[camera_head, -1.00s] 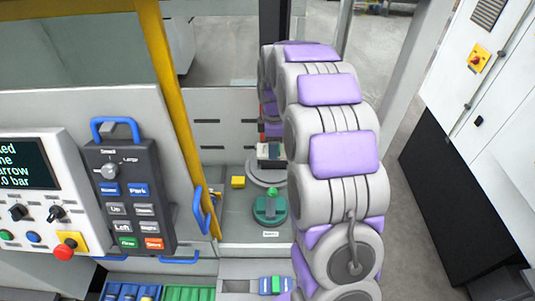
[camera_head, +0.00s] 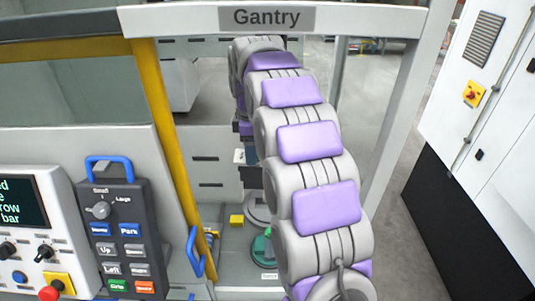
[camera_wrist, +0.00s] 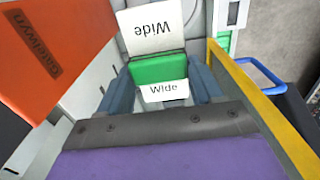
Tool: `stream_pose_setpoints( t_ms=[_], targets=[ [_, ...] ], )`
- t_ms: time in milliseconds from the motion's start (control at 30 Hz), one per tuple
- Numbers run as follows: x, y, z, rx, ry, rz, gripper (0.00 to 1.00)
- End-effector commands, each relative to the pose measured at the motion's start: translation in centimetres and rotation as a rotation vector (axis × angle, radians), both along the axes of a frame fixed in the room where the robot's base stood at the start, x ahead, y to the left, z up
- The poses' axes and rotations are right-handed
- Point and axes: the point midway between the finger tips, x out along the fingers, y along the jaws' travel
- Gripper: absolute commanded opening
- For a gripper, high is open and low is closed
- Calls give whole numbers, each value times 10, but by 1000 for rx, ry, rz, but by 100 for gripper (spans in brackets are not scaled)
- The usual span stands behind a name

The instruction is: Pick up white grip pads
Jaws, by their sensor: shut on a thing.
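In the wrist view a green block (camera_wrist: 158,68) with a white face marked "Wide" sits between the two blue-grey fingers of my gripper (camera_wrist: 163,84), which is shut on it. A white plate (camera_wrist: 150,28), also marked "Wide", shows just beyond the green block and seems joined to it. In the head view my gripper (camera_head: 246,172) is small and partly hidden by my arm; a white piece (camera_head: 246,156) shows at it, above and left of a round grey base (camera_head: 260,208). The held piece appears clear of the base.
A yellow block (camera_head: 237,220) and a green round part (camera_head: 261,248) stand on the gantry floor. A yellow post (camera_head: 172,150) and a control pendant (camera_head: 116,235) are at the left. An orange labelled part (camera_wrist: 50,55) is close at the left in the wrist view.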

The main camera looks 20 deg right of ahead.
Motion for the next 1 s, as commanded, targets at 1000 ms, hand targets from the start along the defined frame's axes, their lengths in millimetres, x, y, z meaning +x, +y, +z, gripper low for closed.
stream_pose_setpoints(
  t_ms=[1000],
  targets=[
    [68, 104, 2, 0, -5, 1, 0]
  ],
)
